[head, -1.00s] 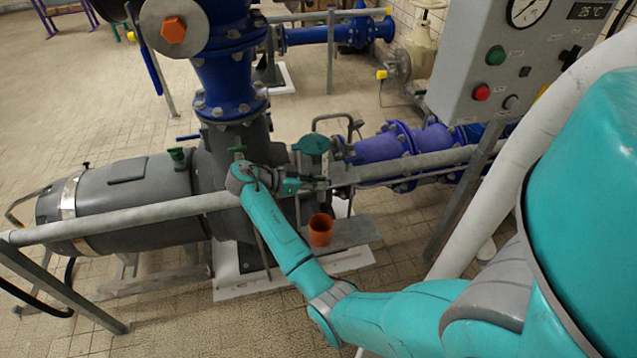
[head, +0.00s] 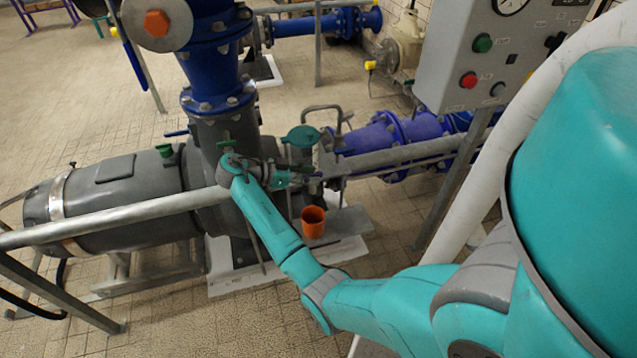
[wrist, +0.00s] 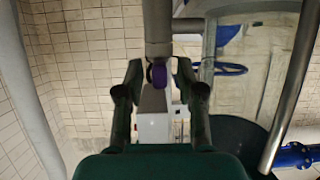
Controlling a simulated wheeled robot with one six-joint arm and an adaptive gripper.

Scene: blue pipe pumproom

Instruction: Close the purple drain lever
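In the wrist view a small purple piece (wrist: 158,76), which looks like the drain lever, shows at the lower end of a grey pipe (wrist: 158,25). My gripper (wrist: 160,90) is open, with one dark finger on each side of the purple piece and visible gaps between. I cannot tell how deep the lever sits between the fingertips. In the head view my gripper (head: 304,182) is small, beside the grey pump body near the rail. The lever cannot be made out there.
An orange cup (head: 313,222) stands below my gripper on a grey ledge. A grey rail (head: 120,217) crosses in front of the pump (head: 120,190). A control box (head: 495,55) stands at the upper right, with blue-purple pipework (head: 390,135) behind the gripper.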

